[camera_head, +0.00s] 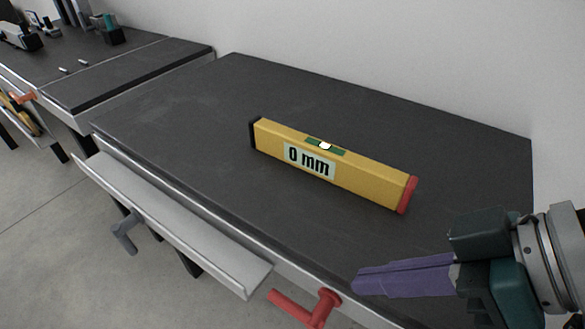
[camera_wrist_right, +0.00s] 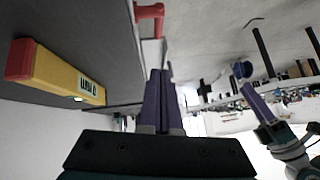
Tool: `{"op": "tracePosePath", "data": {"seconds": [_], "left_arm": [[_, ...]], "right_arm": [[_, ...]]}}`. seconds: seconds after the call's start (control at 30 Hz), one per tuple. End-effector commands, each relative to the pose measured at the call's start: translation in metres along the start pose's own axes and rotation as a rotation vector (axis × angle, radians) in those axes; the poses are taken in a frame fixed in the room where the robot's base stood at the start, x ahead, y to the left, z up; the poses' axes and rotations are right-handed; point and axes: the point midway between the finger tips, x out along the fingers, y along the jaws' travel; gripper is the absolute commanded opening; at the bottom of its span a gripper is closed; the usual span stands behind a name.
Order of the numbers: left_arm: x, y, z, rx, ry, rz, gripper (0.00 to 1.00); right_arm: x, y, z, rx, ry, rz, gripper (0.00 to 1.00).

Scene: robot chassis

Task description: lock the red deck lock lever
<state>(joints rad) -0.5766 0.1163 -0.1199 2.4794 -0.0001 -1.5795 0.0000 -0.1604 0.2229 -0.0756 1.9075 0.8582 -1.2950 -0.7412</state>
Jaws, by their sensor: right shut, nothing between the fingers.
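The red deck lock lever (camera_head: 305,305) sticks out of the front edge of the dark deck in the head view, at the bottom, its handle pointing left. It also shows at the top of the right wrist view (camera_wrist_right: 150,12). My right gripper (camera_head: 358,284), with purple fingers, is just right of and above the lever, apart from it in the right wrist view. Its fingers are shut and empty (camera_wrist_right: 160,72). My left gripper (camera_wrist_right: 244,88) shows at the right of the right wrist view, away from the lever; whether its fingers are closed is unclear.
A yellow level (camera_head: 345,172) reading "0 mm" lies on the deck (camera_head: 190,120). A grey rail (camera_head: 170,215) runs along the deck's front, left of the lever. Another red lever (camera_head: 24,97) is on the bench at the far left. A white wall stands behind.

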Motion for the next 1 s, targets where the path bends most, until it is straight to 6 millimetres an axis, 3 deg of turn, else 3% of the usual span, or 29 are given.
{"op": "tracePosePath", "data": {"seconds": [0.1,0.57,0.77,1.0], "left_arm": [[0.011,0.001,0.004,-0.003,0.000,0.002,0.50],[0.011,0.001,0.006,0.000,-0.005,0.001,0.50],[0.019,0.000,0.009,0.005,-0.006,-0.002,0.50],[0.035,-0.001,0.014,0.007,-0.006,-0.005,0.50]], "right_arm": [[0.009,0.005,0.003,-0.013,0.022,-0.009,0.00],[0.012,0.005,0.001,-0.015,0.028,-0.013,0.00],[0.040,0.004,0.001,-0.013,0.029,-0.015,0.00],[0.093,0.003,0.001,-0.013,0.028,-0.016,0.00]]}}
